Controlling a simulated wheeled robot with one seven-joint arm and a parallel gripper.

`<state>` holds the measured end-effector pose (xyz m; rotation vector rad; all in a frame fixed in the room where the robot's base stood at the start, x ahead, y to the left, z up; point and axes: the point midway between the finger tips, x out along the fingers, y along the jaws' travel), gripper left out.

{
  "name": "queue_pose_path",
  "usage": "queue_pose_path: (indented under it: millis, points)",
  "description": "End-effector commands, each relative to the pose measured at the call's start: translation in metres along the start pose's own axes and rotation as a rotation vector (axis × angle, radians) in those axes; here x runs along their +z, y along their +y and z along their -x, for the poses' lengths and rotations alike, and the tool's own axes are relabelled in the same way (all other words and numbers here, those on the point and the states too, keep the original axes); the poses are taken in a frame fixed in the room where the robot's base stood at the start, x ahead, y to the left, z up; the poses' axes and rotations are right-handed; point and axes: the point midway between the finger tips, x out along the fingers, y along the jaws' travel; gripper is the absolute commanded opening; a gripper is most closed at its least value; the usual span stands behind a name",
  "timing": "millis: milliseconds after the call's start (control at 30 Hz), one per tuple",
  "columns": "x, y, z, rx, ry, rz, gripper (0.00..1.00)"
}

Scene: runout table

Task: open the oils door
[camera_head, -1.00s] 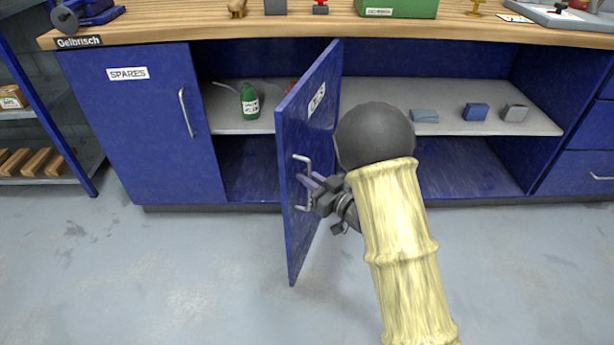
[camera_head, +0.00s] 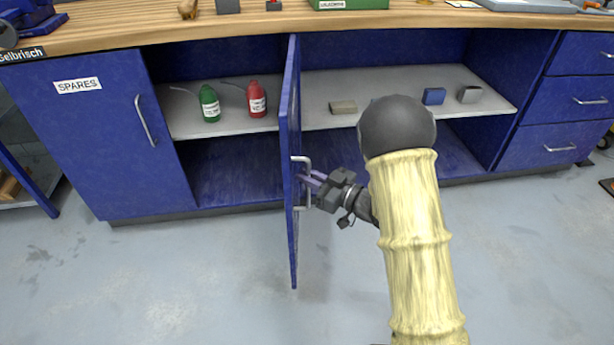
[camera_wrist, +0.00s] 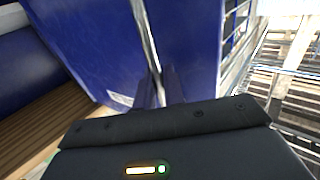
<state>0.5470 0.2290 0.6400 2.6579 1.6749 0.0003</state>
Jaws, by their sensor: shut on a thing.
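The oils door (camera_head: 290,130) is a blue cabinet door that stands open, seen nearly edge-on in the head view and sticking out toward me. Its silver bar handle (camera_head: 308,164) is on the right-hand face. My gripper (camera_head: 312,180) is shut on this handle. In the wrist view my gripper (camera_wrist: 162,95) reaches the silver handle (camera_wrist: 148,40) against the blue door panel (camera_wrist: 90,50). The label on the door cannot be read at this angle. My fingertips hide part of the handle.
A green bottle (camera_head: 209,103) and a red bottle (camera_head: 256,99) stand on the shelf left of the door. Several small blocks lie on the shelf at right, including a blue one (camera_head: 433,96). The spares door (camera_head: 100,140) is shut. The grey floor (camera_head: 200,270) in front is clear.

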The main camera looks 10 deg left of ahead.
Motion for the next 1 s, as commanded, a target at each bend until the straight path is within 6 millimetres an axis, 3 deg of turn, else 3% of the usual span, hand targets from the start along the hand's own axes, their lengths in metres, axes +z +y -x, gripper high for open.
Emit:
queue_pose_path:
  millis: [67,100,200,667,1000]
  points:
    - [0.0,0.0,0.0,-0.001,0.001,0.001,0.0]
    - [0.0,0.0,0.0,-0.001,0.001,0.001,0.15]
    - [0.0,0.0,0.0,-0.001,0.001,0.001,0.28]
    - [-0.001,0.003,0.015,0.006,-0.001,0.0,0.28]
    - [-0.002,0.002,0.077,0.008,-0.002,-0.003,0.28]
